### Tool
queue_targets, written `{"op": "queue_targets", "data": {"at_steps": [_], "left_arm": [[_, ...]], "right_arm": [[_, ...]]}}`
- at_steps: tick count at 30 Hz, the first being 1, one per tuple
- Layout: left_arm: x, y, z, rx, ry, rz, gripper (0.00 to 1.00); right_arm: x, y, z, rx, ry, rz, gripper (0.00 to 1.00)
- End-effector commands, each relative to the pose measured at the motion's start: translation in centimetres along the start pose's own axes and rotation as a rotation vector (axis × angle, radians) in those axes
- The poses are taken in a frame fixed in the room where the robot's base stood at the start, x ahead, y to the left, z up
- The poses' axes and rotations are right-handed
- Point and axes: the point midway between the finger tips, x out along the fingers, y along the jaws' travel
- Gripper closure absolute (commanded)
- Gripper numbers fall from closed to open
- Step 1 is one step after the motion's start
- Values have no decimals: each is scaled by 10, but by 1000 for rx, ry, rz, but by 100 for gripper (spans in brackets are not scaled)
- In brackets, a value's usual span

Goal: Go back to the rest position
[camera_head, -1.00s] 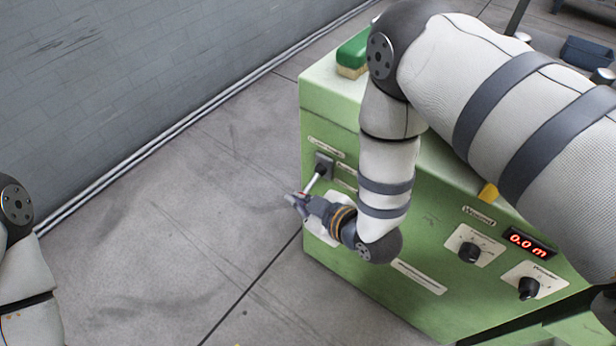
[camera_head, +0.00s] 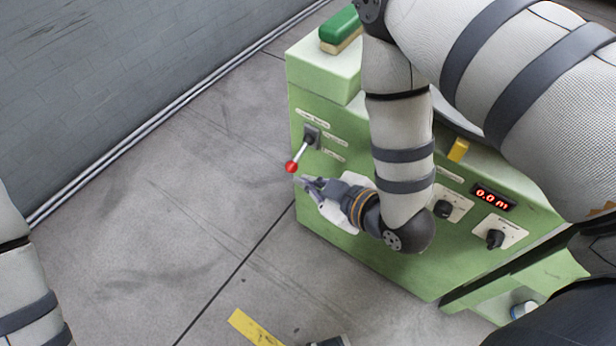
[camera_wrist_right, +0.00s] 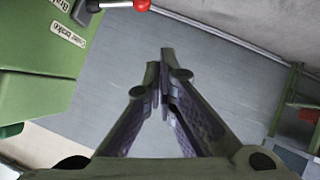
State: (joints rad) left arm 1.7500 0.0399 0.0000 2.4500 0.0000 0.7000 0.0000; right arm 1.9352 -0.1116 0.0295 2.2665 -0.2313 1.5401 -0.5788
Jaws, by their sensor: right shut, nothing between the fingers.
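My right gripper (camera_head: 306,184) is shut and empty in front of the green machine (camera_head: 345,220). Its fingertips are just below the red knob (camera_head: 291,167) of a lever (camera_head: 301,150) on the machine's front.
On top of the machine lies a green and tan block (camera_head: 340,27). To the right are a black dial (camera_head: 444,208), another dial (camera_head: 495,239) and a red display (camera_head: 493,197) reading 0.0 m. A yellow floor strip (camera_head: 256,328) lies below. Open floor is left, up to a grey wall (camera_head: 120,70).

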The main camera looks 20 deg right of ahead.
Motion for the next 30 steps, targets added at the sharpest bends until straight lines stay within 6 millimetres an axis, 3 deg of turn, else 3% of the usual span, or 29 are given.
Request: {"op": "queue_targets", "data": {"at_steps": [5, 8, 11, 13, 15, 18, 22, 30], "left_arm": [[0, 0, 0, 0, 0, 0, 53], [0, 0, 0, 0, 0, 0, 53], [0, 0, 0, 0, 0, 0, 53], [0, 0, 0, 0, 0, 0, 53], [0, 0, 0, 0, 0, 0, 53], [0, 0, 0, 0, 0, 0, 53], [0, 0, 0, 0, 0, 0, 53], [0, 0, 0, 0, 0, 0, 53]], "right_arm": [[0, 0, 2, 4, -6, -1, 100], [-10, -11, 32, 79, -122, -33, 100], [-44, -38, 100, 265, -405, -88, 100], [-82, -62, 144, 415, -631, -109, 100], [-124, -84, 177, 548, -839, -113, 100], [-176, -108, 203, 694, -1072, -99, 100], [-213, -123, 214, 786, -1229, -80, 100], [-218, -125, 215, 798, -1248, -76, 100]]}}
